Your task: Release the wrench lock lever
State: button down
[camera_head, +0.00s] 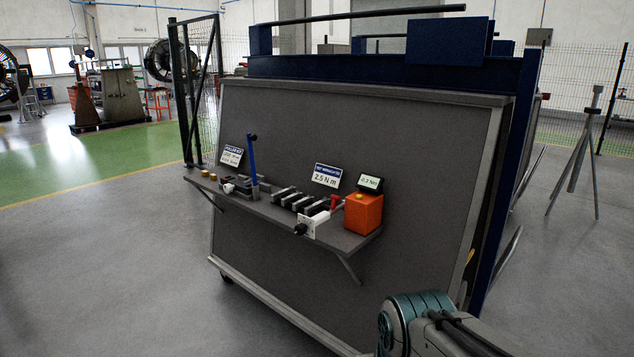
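A tilted grey panel carries a narrow shelf (255,208) with tools on it. A blue lever (252,160) with a dark knob stands upright at the shelf's left part, on a small dark fixture (245,188). Further right lie several dark bars with light ends (300,199). A small red part (335,201) sits at their right end, beside an orange box (363,212). A white block (313,225) with a black knob projects at the shelf's front. I cannot tell which part is the wrench lock lever. My gripper is not in view; only my arm shows at bottom right, apart from the shelf.
A small display (370,184) tops the orange box. Signs (327,175) and (231,155) stand at the shelf's back. A blue frame (502,185) edges the panel at right. A tripod stand (585,155) is behind it. The floor left of the panel is clear.

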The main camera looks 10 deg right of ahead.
aim_at(335, 197)
jog(key=u, duration=0.05)
jog(key=i, duration=2.15)
jog(key=u, duration=0.1)
